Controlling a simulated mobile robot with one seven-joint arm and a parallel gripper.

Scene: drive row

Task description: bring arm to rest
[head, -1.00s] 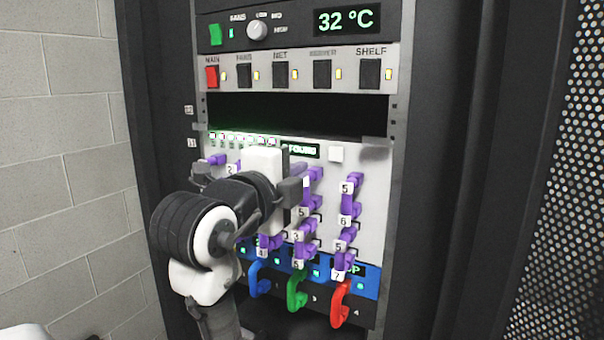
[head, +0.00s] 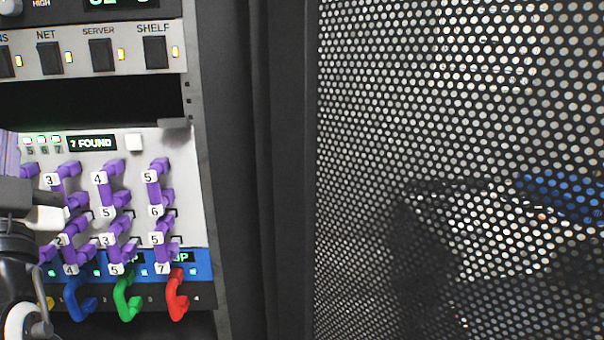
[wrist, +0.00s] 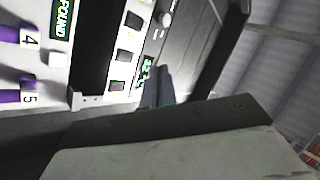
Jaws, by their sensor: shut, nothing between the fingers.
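My gripper (wrist: 156,86) shows in the wrist view as two grey fingers side by side, shut and empty. They point towards the rack's upper panels, apart from the purple cables as far as I can see. In the head view, part of my arm (head: 18,270) stands at the lower left edge, in front of the left side of the drive panel (head: 190,225). The fingertips cannot be made out there, and the frame cuts off the rest of the arm.
Purple numbered plugs (head: 152,177) stick out of the panel. Blue (head: 78,303), green (head: 125,299) and red (head: 176,297) handles hang below. A display (head: 92,143) reads "7 FOUND". A perforated door (head: 450,120) fills the right. An empty dark slot (head: 90,101) lies above the panel.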

